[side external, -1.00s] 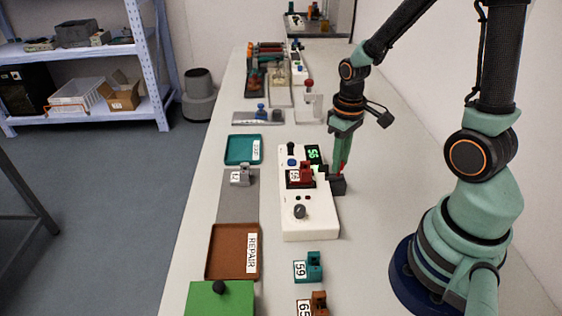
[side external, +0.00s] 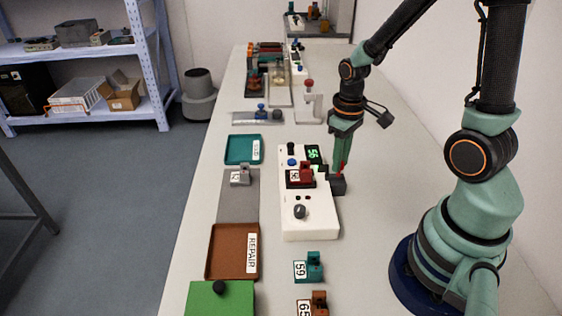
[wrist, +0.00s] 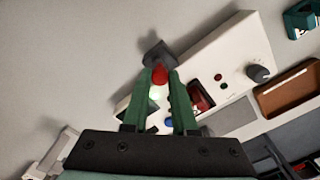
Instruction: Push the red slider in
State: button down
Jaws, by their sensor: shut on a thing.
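The white device (side external: 318,222) stands on the bench, and a dark block (side external: 338,185) sits at its right side. In the wrist view the dark block (wrist: 155,49) is just beyond my fingertips. The red slider's knob (wrist: 160,75) is between my green fingertips, beside the dark block. In the side view only a bit of red shows there, mostly hidden by the fingers. My gripper (side external: 339,169) points down and is shut on the red knob; it also shows in the wrist view (wrist: 160,77). How far the slider stands out cannot be told.
A dark red block (side external: 300,175) sits on the device, near a green display (side external: 313,154), a blue button (side external: 291,162) and a grey knob (side external: 299,212). Teal (side external: 230,149) and brown (side external: 213,250) trays lie left. A teal block (side external: 308,268) stands in front. Bench right of the device is clear.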

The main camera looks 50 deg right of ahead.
jog(key=shift+w, duration=0.1)
jog(key=shift+w+a, duration=1)
jog(key=shift+a, duration=0.05)
jog(key=c, duration=0.7)
grip_release()
notch_tip(320, 180, up, 12)
jog(key=shift+r, duration=0.1)
